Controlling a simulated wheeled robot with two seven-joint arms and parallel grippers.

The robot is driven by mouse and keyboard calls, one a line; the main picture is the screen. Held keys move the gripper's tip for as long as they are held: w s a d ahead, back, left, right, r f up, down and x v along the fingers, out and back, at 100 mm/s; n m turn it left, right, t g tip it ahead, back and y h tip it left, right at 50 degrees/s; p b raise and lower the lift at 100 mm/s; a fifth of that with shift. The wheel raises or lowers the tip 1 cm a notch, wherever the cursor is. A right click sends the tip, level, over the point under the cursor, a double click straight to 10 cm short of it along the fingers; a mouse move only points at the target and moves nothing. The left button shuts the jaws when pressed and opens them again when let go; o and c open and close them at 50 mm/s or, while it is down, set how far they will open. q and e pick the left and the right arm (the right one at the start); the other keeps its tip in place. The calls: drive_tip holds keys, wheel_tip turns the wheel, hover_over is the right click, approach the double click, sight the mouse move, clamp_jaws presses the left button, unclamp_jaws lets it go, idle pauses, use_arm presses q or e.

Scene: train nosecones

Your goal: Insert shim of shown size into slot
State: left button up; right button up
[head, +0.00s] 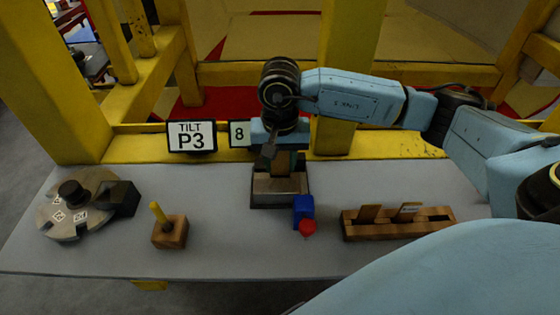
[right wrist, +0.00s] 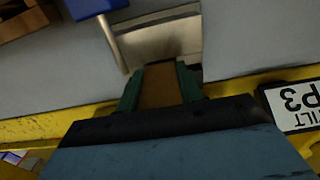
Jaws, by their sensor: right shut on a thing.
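My right gripper (head: 284,158) is above the metal slot block (head: 278,190) at the back middle of the table, pointing down. It is shut on a brown shim (right wrist: 160,86), which shows between the green fingers in the right wrist view. The shim's lower end is at the metal block (right wrist: 165,42); I cannot tell whether it is inside the slot. A small sign reads 8 (head: 239,134). A wooden rack (head: 400,229) at the right holds two more shims (head: 368,213), one with a pale label. My left gripper is not in view.
A blue block (head: 303,206) with a red knob (head: 307,227) stands just right of the slot block. A TILT P3 sign (head: 191,136) is behind. A wooden block with a yellow peg (head: 169,231) and a round dial (head: 77,214) are at the left. Yellow beams (head: 345,80) stand behind.

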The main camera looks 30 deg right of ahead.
drive_tip(key=shift+b, duration=0.3)
idle(0.8)
drive_tip(key=shift+f+b, duration=0.95)
drive_tip(key=o, duration=1.3)
wheel_tip(320, 180, up, 13)
drive_tip(key=shift+r, duration=0.2)
